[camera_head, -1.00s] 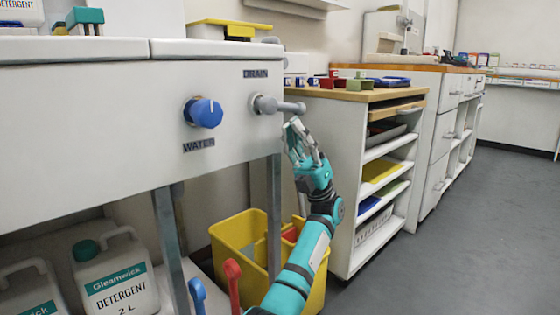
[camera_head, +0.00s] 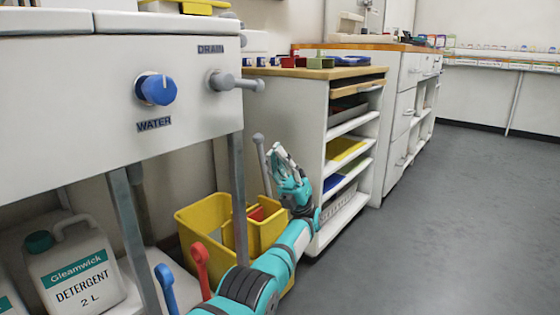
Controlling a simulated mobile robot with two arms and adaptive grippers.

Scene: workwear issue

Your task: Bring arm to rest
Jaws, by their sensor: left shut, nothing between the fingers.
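My left arm is teal and dark and comes in from the bottom. Its left gripper (camera_head: 281,158) is shut and empty, with the fingertips pointing up. It is in front of the white shelf unit, below and to the right of the grey drain handle (camera_head: 234,82), and apart from it. The blue water knob (camera_head: 157,90) is on the white sink front (camera_head: 70,110), to the left of the drain handle. My right gripper is not in view.
A yellow mop bucket (camera_head: 200,220) stands on the floor behind my arm. A detergent jug (camera_head: 76,270) is under the sink at the left. The white shelf unit (camera_head: 285,110) is close to my gripper. The grey floor (camera_head: 440,220) at the right is clear.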

